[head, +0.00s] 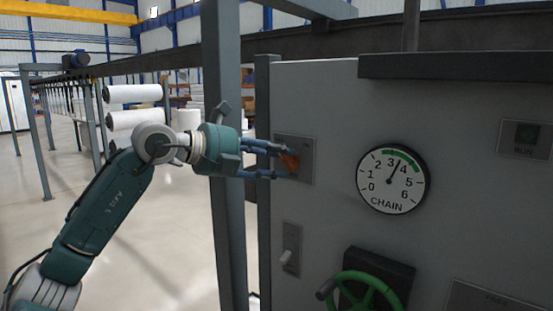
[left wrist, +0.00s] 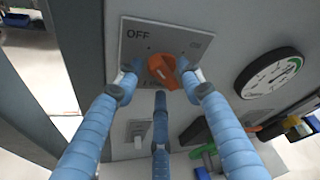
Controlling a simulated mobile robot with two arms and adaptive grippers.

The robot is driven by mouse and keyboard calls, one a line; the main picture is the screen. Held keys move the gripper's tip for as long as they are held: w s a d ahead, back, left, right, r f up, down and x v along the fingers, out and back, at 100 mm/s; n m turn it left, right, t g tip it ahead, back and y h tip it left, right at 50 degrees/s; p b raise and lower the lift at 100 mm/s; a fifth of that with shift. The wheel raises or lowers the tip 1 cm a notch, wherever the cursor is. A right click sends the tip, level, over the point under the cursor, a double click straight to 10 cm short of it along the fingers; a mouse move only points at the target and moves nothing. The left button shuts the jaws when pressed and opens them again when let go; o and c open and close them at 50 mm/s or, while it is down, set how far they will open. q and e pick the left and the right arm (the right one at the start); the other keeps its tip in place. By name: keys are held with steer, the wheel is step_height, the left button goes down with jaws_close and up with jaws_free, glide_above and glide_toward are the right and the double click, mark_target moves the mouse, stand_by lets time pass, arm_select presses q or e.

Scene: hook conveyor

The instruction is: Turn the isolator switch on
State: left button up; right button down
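The isolator switch is an orange rotary knob (head: 290,162) on a grey plate (head: 306,150) on the cabinet front. In the left wrist view the knob (left wrist: 162,70) sits mid-plate, with OFF at the plate's upper left and ON at its upper right. The knob is slanted, and which label it points to I cannot tell. My left gripper (head: 282,160) reaches the plate from the left. Its blue fingers (left wrist: 160,82) are spread, with the knob between the tips and a gap on the knob's left. Contact on the right side is unclear. My right gripper is in neither view.
A CHAIN gauge (head: 393,180) reads between 3 and 4. Below are a toggle switch (head: 290,248) and a green handwheel (head: 368,292). A RUN panel (head: 526,138) is at the right. A grey post (head: 226,240) stands left of the cabinet, close to my left wrist.

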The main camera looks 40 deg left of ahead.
arm_select(q)
jaws_close()
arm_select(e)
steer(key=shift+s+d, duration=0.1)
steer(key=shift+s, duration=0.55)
